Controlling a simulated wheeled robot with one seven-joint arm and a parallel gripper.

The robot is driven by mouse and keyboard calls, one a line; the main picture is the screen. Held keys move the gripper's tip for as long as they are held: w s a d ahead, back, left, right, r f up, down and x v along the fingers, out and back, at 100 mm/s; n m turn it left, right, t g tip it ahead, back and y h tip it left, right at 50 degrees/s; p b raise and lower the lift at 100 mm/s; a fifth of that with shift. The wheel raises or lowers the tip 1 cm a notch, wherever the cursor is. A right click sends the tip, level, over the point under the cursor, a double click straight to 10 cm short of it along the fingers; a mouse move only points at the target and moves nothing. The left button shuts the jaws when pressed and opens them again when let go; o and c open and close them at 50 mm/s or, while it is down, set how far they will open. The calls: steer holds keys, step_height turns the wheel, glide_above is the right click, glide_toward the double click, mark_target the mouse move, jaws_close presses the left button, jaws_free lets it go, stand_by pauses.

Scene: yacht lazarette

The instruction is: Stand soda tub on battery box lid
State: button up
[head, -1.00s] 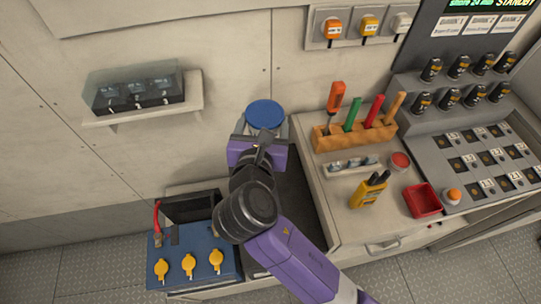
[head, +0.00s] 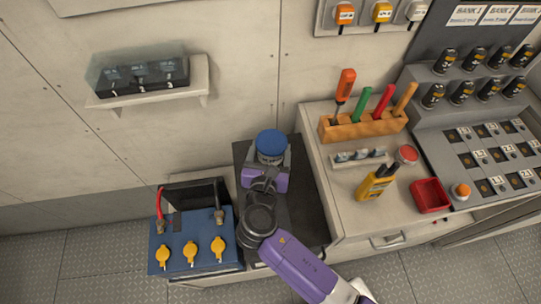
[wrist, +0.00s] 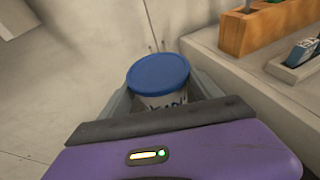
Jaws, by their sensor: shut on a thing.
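The soda tub (head: 270,147) is a white tub with a round blue lid and dark lettering; it also shows in the wrist view (wrist: 160,76). My gripper (head: 268,165) is shut around the tub's body and holds it upright. In the wrist view its grey fingers (wrist: 163,103) flank the tub, and the tub's lower part is hidden behind the gripper. The battery box lid appears to be the flat dark top (head: 304,209) beneath my arm. The tub is over its back part; I cannot tell whether it touches.
A blue battery (head: 190,250) with yellow caps and cable clamps stands left of the dark top. A counter on the right holds a wooden tool rack (head: 363,126), a yellow meter (head: 374,186) and a red tray (head: 430,195). A wall shelf (head: 150,88) is at upper left.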

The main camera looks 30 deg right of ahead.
mark_target(269, 161)
steer(key=shift+f, duration=1.55)
steer(key=o, duration=2)
steer(key=shift+f, duration=0.15)
steer(key=shift+o, duration=0.2)
steer(key=shift+r, duration=0.2)
steer(key=b+v, duration=0.1)
steer(key=v, duration=1.1)
